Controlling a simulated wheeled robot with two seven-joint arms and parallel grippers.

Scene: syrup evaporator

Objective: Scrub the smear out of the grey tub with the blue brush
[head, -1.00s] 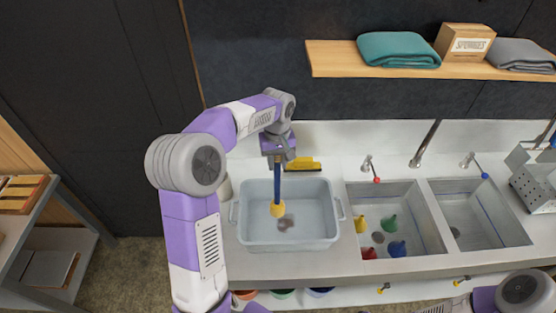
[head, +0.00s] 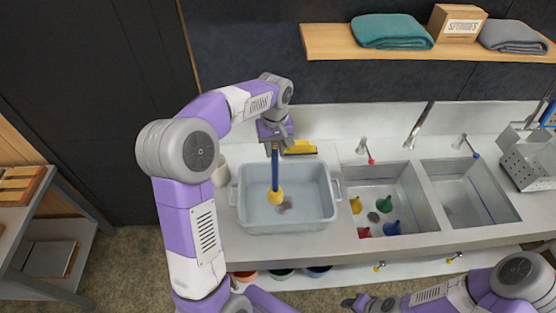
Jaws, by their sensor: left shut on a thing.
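The grey tub (head: 240,222) stands on the counter left of the sinks. A dark, brownish smear (head: 285,208) shows on its floor near the middle. My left gripper (head: 275,144) is above the tub's back part, shut on the handle of the blue brush (head: 275,168). The brush points down into the tub, nearly upright. Its yellow head is just left of and behind the smear and may hide part of it; I cannot tell whether it touches the floor. My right gripper (head: 358,302) is low at the bottom edge, away from the tub; its jaws are unclear.
A yellow-and-black tool (head: 300,147) lies behind the tub, and a white cup (head: 220,172) stands left of it. The double sink (head: 430,195) holds several coloured funnels on its left side. Taps rise behind it. A perforated metal basket (head: 530,165) is at right.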

